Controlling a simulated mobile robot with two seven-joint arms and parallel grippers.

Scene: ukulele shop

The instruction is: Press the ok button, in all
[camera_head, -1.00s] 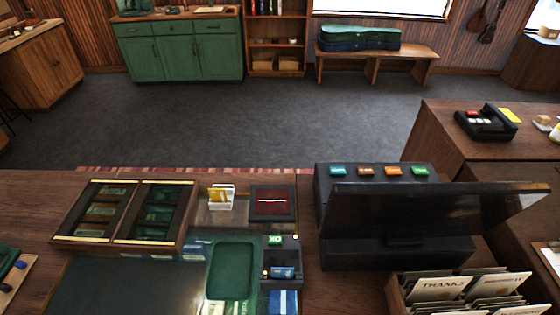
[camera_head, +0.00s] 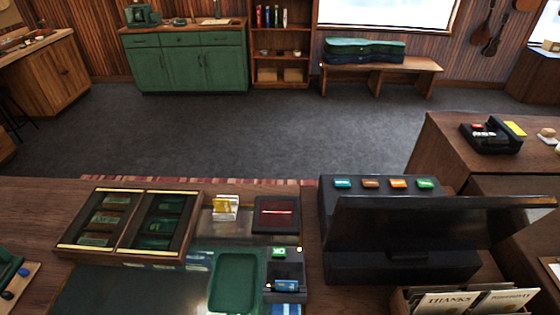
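A small green ok button (camera_head: 279,253) sits at the top of a dark card terminal (camera_head: 296,268) on the counter, below the picture's middle. A blue card or label (camera_head: 285,286) shows on the terminal's lower part. The button looks uncovered, with nothing touching it. Neither of my grippers is in the head view.
A dark register (camera_head: 400,240) with several coloured buttons stands right of the terminal. A green tray (camera_head: 235,280) and a two-part wooden box (camera_head: 80,246) lie to the left. A dark red-topped pad (camera_head: 276,230) lies behind the terminal. A card rack (camera_head: 405,300) stands front right.

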